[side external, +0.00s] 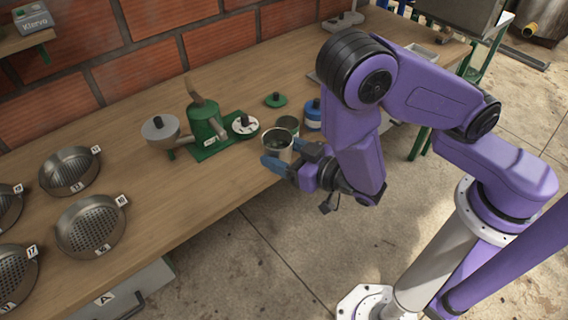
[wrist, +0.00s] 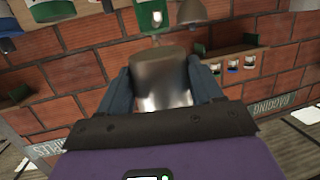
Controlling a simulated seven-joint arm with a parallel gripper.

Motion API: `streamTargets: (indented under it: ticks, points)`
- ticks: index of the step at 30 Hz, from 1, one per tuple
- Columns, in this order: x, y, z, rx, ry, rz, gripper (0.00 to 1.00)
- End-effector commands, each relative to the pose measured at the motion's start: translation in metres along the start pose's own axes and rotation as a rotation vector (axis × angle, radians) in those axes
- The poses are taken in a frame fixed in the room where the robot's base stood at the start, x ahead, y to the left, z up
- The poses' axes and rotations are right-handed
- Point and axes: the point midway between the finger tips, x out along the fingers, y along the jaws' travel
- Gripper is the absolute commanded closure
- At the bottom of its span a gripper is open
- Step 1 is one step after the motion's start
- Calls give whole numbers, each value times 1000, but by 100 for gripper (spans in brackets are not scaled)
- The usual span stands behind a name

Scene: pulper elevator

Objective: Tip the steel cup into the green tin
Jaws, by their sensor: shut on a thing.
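The steel cup (side external: 277,142) is upright in my gripper (side external: 291,158), held by the front edge of the bench. In the wrist view the cup (wrist: 160,78) is between the two dark blue fingers of my gripper (wrist: 160,88), and the fingers are shut on it. A round dark green container (side external: 288,123), which looks like the green tin, stands just behind the cup in the side view. The cup and gripper partly cover it. I cannot see into the cup or tell whether the cup touches the tin.
A green hand machine (side external: 205,122) with a grey pan (side external: 160,130) stands left of the cup. A blue jar (side external: 313,114) is close on the right, and a green lid (side external: 275,100) lies behind. Several numbered sieves (side external: 90,225) fill the left of the wooden bench (side external: 150,195).

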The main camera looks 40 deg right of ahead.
Motion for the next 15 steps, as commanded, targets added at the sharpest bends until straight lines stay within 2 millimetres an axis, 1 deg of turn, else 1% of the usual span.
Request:
streamTargets:
  ticks: [1, 5, 8, 11, 15]
  points:
    - [10, 13, 2, 2, -1, 20, 68]
    - [30, 33, 3, 3, 0, 25, 68]
    - [47, 54, 3, 4, 0, 28, 68]
    - [64, 80, 0, 5, 2, 29, 68]
    - [83, 122, -7, 3, 4, 29, 68]
